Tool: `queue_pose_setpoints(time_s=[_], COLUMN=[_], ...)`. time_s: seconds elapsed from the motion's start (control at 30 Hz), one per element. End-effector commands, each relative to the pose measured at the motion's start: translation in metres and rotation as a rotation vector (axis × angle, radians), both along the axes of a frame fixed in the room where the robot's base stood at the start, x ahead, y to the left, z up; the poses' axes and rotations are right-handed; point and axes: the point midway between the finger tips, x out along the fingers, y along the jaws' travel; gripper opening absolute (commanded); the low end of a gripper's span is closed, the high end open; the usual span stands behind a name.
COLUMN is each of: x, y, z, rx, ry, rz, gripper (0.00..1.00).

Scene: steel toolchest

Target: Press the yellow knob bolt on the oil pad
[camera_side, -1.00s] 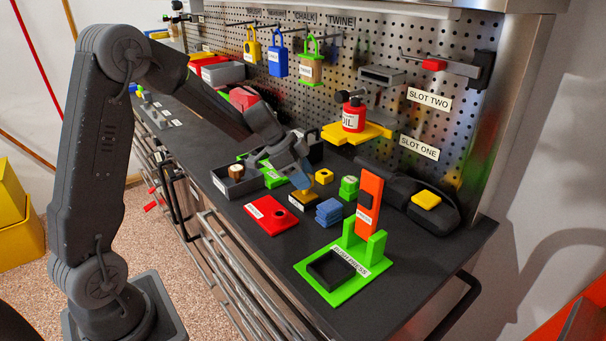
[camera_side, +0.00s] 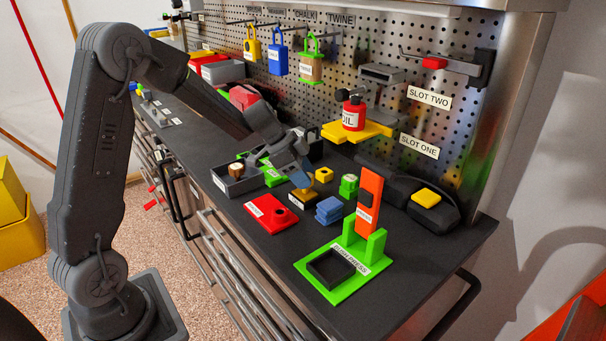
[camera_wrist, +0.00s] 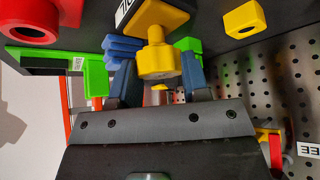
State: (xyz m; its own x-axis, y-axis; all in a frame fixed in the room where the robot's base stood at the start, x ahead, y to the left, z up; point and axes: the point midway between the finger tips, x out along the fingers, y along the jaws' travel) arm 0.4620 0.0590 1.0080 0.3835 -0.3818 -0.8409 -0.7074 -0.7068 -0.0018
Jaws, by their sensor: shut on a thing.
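My gripper (camera_side: 301,179) is shut on the yellow knob bolt (camera_wrist: 157,58). In the side view the oil pad (camera_side: 305,197) is directly below the fingertips, which hide most of the knob. I cannot tell whether the knob touches the pad or is seated in it.
A green press stand (camera_side: 343,275) is nearer the front. A grey tray (camera_side: 238,181) lies to the left.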

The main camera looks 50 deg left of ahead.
Motion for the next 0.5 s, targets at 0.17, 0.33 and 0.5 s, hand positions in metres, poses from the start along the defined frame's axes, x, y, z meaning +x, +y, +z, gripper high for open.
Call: queue_pose_setpoints(time_s=[0.17, 0.33, 0.5], x=[0.0, 0.0, 0.0], y=[0.0, 0.0, 0.0], z=[0.0, 0.013, 0.027], rx=[0.001, 0.002, 0.002], ry=[0.004, 0.0, 0.0], rz=[0.0, 0.0, 0.0], gripper=[0.24, 0.24, 0.24])
